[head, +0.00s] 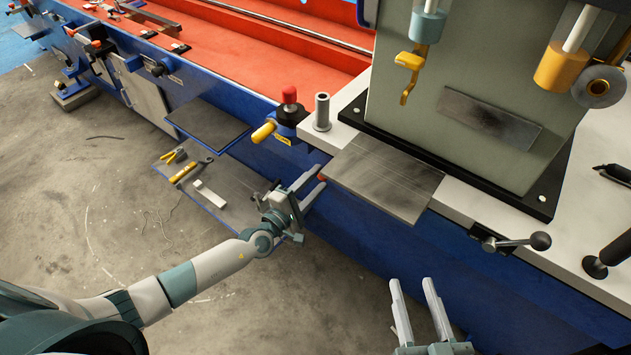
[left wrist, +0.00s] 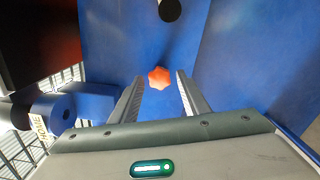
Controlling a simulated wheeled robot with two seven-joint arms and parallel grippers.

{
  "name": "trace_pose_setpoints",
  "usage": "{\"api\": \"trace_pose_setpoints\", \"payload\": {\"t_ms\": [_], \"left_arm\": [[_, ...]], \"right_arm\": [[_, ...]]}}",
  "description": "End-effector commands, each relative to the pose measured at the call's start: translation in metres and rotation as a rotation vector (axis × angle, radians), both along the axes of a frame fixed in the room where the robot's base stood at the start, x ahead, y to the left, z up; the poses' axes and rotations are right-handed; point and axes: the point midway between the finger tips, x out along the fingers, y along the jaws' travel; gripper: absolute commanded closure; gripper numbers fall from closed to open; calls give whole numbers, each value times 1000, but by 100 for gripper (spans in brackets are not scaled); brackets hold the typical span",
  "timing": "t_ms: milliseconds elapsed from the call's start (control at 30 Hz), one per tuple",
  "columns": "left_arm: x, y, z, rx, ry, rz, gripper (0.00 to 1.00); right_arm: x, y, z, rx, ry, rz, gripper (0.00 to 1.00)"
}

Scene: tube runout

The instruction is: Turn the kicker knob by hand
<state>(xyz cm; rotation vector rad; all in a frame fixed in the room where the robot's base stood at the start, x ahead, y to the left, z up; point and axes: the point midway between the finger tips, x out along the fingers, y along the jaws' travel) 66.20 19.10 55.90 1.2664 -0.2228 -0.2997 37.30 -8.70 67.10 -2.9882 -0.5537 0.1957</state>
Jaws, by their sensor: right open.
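A small orange-red star-shaped knob (left wrist: 159,77), which I take to be the kicker knob, stands against the blue machine side in the left wrist view. In the head view only a bit of red (head: 322,179) shows by my left fingertips. My left gripper (head: 321,176) is open. Its two fingers point at the knob, which appears between the fingertips in the left wrist view (left wrist: 158,80). I cannot tell whether they touch it. My right gripper (head: 412,281) is open and empty, in front of the blue machine side at the lower right.
A grey plate (head: 380,182) juts out just right of my left gripper. A yellow handle (head: 263,132) and red knob (head: 289,95) sit above it. A ball-ended lever (head: 540,241) is farther right. A low shelf (head: 222,211) holds tools. A black round end (left wrist: 170,10) shows beyond the knob.

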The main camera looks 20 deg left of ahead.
Motion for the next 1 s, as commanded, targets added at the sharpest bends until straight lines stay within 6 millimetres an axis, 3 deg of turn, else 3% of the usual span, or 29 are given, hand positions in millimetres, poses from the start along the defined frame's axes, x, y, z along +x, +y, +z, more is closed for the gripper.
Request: {"api": "trace_pose_setpoints", "payload": {"t_ms": [600, 1000], "left_arm": [[-18, 7, 0, -3, 1, 0, 58], [-19, 7, -1, -35, 12, 0, 58]], "right_arm": [[0, 0, 4, 0, 0, 0, 58], [0, 0, -1, 0, 0, 0, 58]]}}
